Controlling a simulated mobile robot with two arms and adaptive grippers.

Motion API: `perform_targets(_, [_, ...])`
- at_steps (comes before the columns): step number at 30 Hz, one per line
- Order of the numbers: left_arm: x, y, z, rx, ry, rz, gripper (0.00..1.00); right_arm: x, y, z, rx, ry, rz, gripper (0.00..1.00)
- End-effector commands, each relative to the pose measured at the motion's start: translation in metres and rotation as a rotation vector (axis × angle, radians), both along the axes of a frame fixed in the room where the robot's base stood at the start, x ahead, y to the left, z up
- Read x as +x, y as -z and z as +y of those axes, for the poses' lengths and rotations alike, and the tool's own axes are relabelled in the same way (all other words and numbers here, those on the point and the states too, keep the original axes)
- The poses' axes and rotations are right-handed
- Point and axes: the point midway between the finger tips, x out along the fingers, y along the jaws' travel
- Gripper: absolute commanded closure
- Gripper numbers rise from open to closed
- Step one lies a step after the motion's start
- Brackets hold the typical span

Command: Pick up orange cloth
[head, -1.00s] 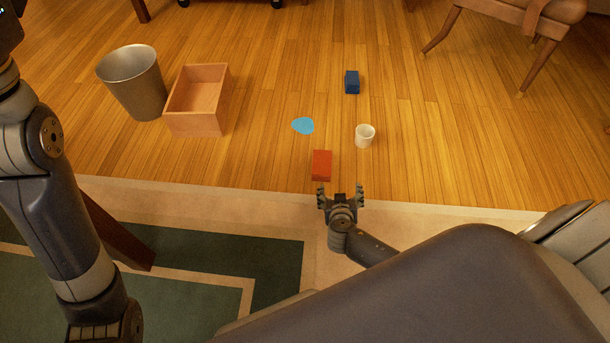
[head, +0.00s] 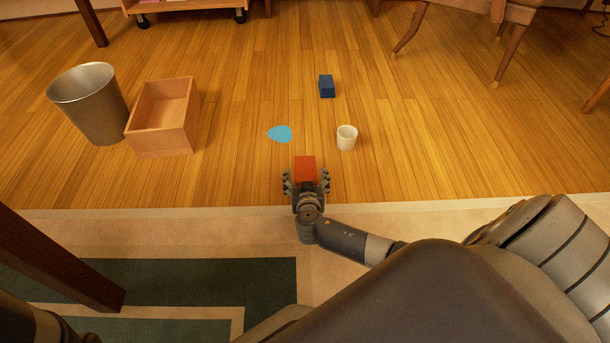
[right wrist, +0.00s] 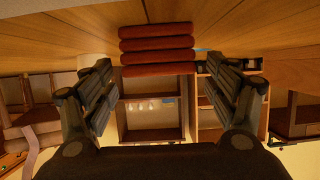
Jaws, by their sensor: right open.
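The orange cloth (head: 305,164) is a folded red-orange block lying on the wooden floor, near the edge of the rug. In the right wrist view it shows as a stack of several red folds (right wrist: 157,50). My right gripper (head: 306,178) is open, with one finger on either side of the cloth's near end as seen from the head. In the right wrist view the cloth lies between the fingertips, with a small gap at each side. Whether the fingers are at its height is hard to tell. My left gripper is out of view.
A blue flat piece (head: 280,134), a white cup (head: 347,138) and a blue block (head: 326,86) lie beyond the cloth. A wooden box (head: 160,140) and a metal bin (head: 90,105) stand at left. The floor on the right is mostly free.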

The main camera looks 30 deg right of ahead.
Motion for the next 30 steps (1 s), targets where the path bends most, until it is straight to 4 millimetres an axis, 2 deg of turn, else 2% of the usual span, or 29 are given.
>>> perform_targets(3, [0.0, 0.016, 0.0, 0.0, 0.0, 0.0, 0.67, 0.013, 0.007, -0.009, -0.002, 0.001, -0.003, 0.2])
perform_targets(9, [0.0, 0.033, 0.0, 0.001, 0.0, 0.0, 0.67, 0.033, 0.014, -0.02, -0.003, -0.001, -0.001, 0.2])
perform_targets(20, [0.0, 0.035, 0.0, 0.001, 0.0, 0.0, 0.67, 0.039, 0.014, -0.024, -0.001, 0.001, 0.001, 0.2])
perform_targets(23, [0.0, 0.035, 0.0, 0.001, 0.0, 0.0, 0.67, 0.039, 0.014, -0.024, -0.001, 0.001, 0.001, 0.38])
perform_targets(27, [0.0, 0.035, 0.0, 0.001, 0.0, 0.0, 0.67, 0.039, 0.014, -0.024, -0.001, 0.001, 0.001, 0.69])
perform_targets(30, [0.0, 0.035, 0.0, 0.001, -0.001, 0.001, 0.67, 0.039, 0.014, -0.024, -0.001, 0.001, 0.001, 0.69])
